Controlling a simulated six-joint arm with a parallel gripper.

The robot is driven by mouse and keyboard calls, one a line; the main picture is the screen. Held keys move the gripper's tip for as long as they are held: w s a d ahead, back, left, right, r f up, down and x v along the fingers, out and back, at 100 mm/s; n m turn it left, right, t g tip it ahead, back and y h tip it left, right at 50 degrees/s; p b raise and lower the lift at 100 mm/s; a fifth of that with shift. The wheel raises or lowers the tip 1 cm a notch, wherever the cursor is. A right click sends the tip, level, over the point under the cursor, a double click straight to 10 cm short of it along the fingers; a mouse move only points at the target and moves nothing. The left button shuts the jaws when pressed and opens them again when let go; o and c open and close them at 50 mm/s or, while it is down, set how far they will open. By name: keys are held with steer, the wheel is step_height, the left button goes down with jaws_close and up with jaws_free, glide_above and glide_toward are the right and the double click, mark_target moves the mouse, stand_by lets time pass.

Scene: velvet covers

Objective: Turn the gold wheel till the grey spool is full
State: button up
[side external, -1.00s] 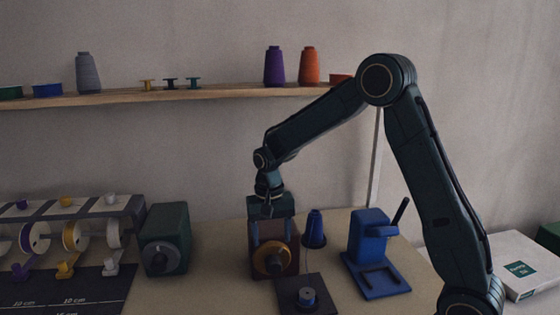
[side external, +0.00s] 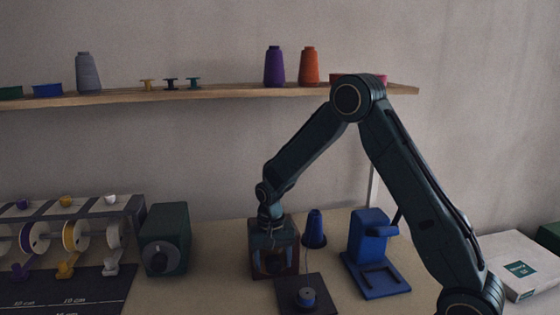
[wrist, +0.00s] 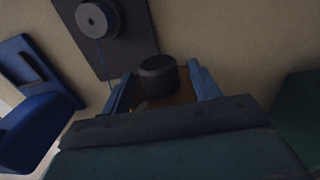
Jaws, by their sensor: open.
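The gold wheel (side external: 272,262) is on the front of a maroon box (side external: 290,237). In the side view my gripper (side external: 273,266) is in front of that box and hides much of the wheel. In the wrist view my gripper (wrist: 161,80) is open, its two blue fingers on either side of a dark round knob (wrist: 157,75). A brown-gold strip of the wheel (wrist: 180,97) shows beneath the knob. I cannot tell whether the fingers touch it. The grey spool (wrist: 97,20) sits on a dark plate; it also shows in the side view (side external: 306,297), with blue thread on it.
A blue thread cone (side external: 314,229) stands right of the maroon box. A blue stand with a lever (side external: 372,245) is farther right. A green box with a grey dial (side external: 165,240) is to the left. A shelf (side external: 225,92) runs along the wall above.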

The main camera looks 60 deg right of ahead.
steer(key=c, duration=1)
steer(key=shift+o, duration=0.2)
steer(key=shift+s+d+t+y, duration=0.15)
steer(key=shift+d+t+y, duration=0.05)
steer(key=shift+t+y, duration=0.7)
steer(key=shift+s+t+y, duration=0.1)
steer(key=shift+t+y, duration=0.6)
steer(key=o, duration=1)
steer(key=shift+c, duration=0.2)
